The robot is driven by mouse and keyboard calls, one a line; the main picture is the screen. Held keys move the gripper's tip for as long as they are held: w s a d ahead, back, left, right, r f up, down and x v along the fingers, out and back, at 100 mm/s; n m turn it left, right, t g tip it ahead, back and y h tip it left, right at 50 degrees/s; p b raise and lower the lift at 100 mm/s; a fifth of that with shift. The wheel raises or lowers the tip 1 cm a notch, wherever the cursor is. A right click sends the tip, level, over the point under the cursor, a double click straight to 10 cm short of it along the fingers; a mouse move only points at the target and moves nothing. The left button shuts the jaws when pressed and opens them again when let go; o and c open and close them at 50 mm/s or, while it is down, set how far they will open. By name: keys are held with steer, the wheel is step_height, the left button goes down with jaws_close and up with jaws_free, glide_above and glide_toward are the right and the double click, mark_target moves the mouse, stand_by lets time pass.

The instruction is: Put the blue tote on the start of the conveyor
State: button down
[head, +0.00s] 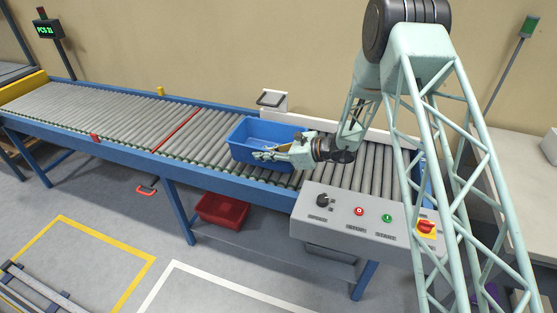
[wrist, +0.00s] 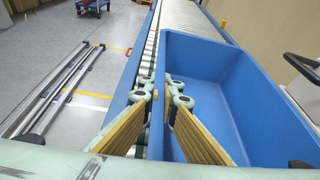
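The blue tote (head: 248,131) is open-topped and sits on the rollers of the conveyor (head: 100,107), to the right of the red line across it. It looks upright and level. The tote fills the right of the wrist view (wrist: 230,90), and its inside looks empty there. My gripper (head: 264,154) is at the tote's near wall in the head view. In the wrist view my gripper (wrist: 161,92) has one finger outside that wall and one inside. The fingers look apart, with the wall between them; whether either touches it is hard to tell.
A red line (head: 178,131) crosses the rollers. A grey control panel (head: 360,212) stands in front of the conveyor's right part. A red crate (head: 222,210) lies below the conveyor. A white box-like fixture (head: 272,103) stands behind the tote. The rollers left of the tote are clear.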

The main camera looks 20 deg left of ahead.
steer(key=shift+w+d+f+b, duration=0.15)
steer(key=shift+w+d, duration=0.85)
steer(key=shift+d, duration=0.15)
steer(key=shift+w+d+f+b, duration=0.1)
steer(key=shift+w+d+b, duration=0.05)
steer(key=shift+w+d, duration=0.9)
steer(key=shift+d, duration=0.2)
steer(key=shift+w+d, duration=0.15)
steer(key=shift+w+d+f+b, duration=0.15)
steer(key=shift+f+b, duration=0.1)
steer(key=shift+f, duration=0.35)
steer(key=shift+w+d+f+b, duration=0.15)
steer(key=shift+f+b, duration=0.1)
steer(key=shift+f, duration=0.35)
steer(key=shift+s+f, duration=0.1)
steer(key=shift+f, duration=0.5)
steer(key=shift+f, duration=0.15)
steer(key=c, duration=3.3)
jaws_free()
steer(key=shift+c, duration=0.2)
steer(key=o, duration=0.4)
